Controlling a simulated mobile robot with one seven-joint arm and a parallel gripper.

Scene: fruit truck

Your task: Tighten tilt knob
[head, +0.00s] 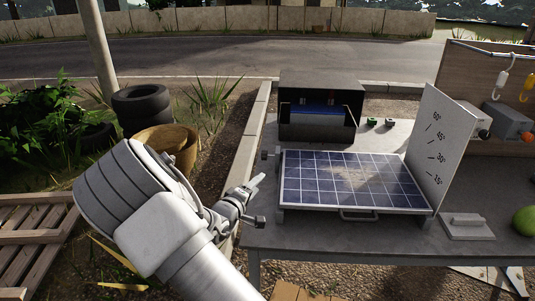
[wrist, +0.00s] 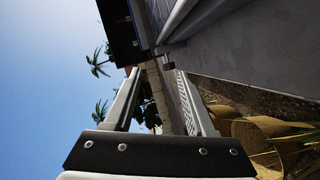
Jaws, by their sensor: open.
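The solar panel (head: 350,180) lies almost flat on the grey table, with a white angle board (head: 430,145) standing at its right end. A small dark knob (head: 264,155) sticks out at the panel's back left corner. A second small dark piece (head: 260,221) shows near its front left corner; I cannot tell whether it is a knob or part of my arm. My gripper (head: 256,184) is open and empty, left of the panel and apart from the back knob. In the wrist view my gripper's two fingers (wrist: 160,90) stand apart, with a small dark knob-like piece (wrist: 164,50) beyond them.
A black box with a blue battery (head: 318,110) stands behind the panel. A grey block with a handle (head: 467,225) and a green fruit (head: 525,221) lie at the right. A wicker basket (head: 170,145) and stacked tyres (head: 140,105) stand left of the table.

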